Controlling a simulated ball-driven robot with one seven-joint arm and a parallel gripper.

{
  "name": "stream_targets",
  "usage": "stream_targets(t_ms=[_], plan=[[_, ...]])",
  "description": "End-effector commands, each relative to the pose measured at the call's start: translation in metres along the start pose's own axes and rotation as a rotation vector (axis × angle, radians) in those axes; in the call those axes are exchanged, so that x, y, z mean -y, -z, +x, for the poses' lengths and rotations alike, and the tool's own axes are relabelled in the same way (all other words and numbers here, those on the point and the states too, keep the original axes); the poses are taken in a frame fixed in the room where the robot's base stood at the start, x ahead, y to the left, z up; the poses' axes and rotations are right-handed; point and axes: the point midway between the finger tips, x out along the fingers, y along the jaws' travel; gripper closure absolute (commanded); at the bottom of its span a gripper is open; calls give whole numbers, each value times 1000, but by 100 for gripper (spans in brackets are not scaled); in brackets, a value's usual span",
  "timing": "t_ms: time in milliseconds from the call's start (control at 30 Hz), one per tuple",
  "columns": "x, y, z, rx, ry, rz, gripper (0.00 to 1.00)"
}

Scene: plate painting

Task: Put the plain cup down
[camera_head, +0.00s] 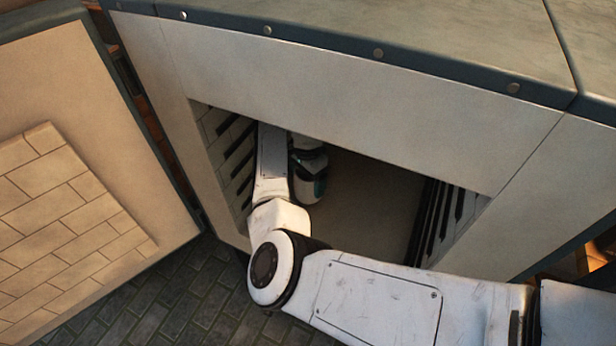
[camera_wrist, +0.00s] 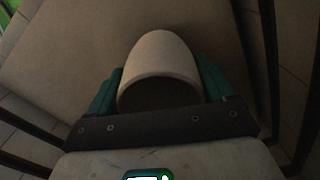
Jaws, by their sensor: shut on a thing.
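The plain cup (camera_wrist: 160,58) is pale, undecorated and dark inside. In the wrist view its open end faces the camera. My gripper (camera_wrist: 160,84) has one teal finger on each side of the cup and is shut on it. In the head view my gripper (camera_head: 312,186) is inside the kiln, mostly hidden by my own arm, and the cup cannot be made out there. A flat pale surface (camera_wrist: 75,55) lies beyond the cup in the wrist view. I cannot tell whether the cup touches it.
The kiln's opening has a pale front panel (camera_head: 330,110) above it. Dark slots line the left inner wall (camera_head: 232,150) and dark bars the right one (camera_head: 440,215). An open brick-lined door (camera_head: 70,220) stands at left. The kiln's inner middle (camera_head: 370,190) looks clear.

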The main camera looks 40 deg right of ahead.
Motion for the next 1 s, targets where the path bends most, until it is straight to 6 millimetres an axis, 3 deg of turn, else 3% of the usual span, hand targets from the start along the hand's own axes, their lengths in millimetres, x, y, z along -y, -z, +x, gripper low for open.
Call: stream_targets(t_ms=[467,500,633,1000], plan=[[2,3,7,-2,2,1,64],[2,3,6,-1,2,1,13],[2,3,6,-1,2,1,1],[3,3,-5,-2,5,1,0]])
